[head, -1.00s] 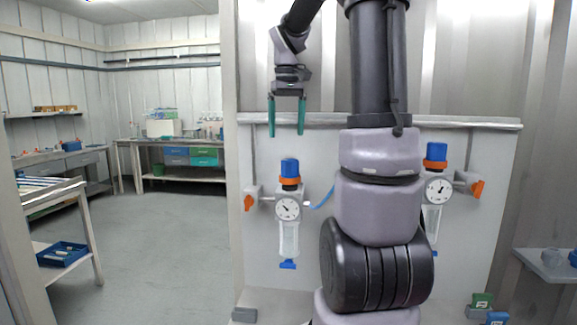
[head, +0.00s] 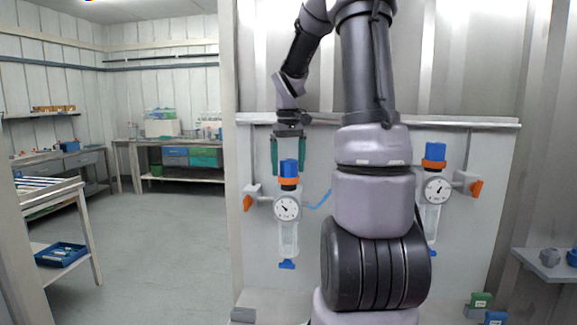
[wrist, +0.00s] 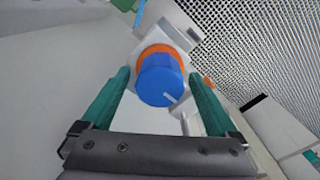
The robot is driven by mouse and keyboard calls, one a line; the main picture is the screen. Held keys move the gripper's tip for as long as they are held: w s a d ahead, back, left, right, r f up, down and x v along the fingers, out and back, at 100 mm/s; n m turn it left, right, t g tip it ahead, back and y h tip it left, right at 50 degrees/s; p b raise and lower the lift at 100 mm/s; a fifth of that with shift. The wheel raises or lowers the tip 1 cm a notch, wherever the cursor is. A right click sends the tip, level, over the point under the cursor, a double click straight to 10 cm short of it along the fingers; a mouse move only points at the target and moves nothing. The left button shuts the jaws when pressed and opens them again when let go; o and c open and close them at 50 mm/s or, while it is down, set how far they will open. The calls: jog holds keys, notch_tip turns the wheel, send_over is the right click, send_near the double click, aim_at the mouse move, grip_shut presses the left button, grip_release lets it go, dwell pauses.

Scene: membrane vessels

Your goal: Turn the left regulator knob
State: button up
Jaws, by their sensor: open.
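The left regulator knob (head: 289,167) is a blue cap above an orange ring (head: 289,182), on top of a regulator with a round gauge (head: 287,208). In the wrist view the blue knob (wrist: 160,80) shows from above, with a white mark on its top. My gripper (head: 288,172) points down over it. Its green fingers are open, one on each side of the knob. In the wrist view the gripper (wrist: 160,88) has visible gaps between the fingers and the knob. I cannot tell how far the fingertips reach down.
A second regulator with a blue knob (head: 435,151) is on the panel to the right, beyond my arm. Orange valve handles (head: 248,203) are at the sides. A blue hose (head: 318,200) runs right from the left regulator. A rail (head: 450,123) crosses the panel top.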

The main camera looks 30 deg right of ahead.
aim_at(289, 160)
jog(key=c, duration=1.4)
jog(key=shift+m, duration=1.8)
jog(key=o, duration=1.4)
notch_tip(289, 160, up, 11)
jog(key=shift+f, duration=0.15)
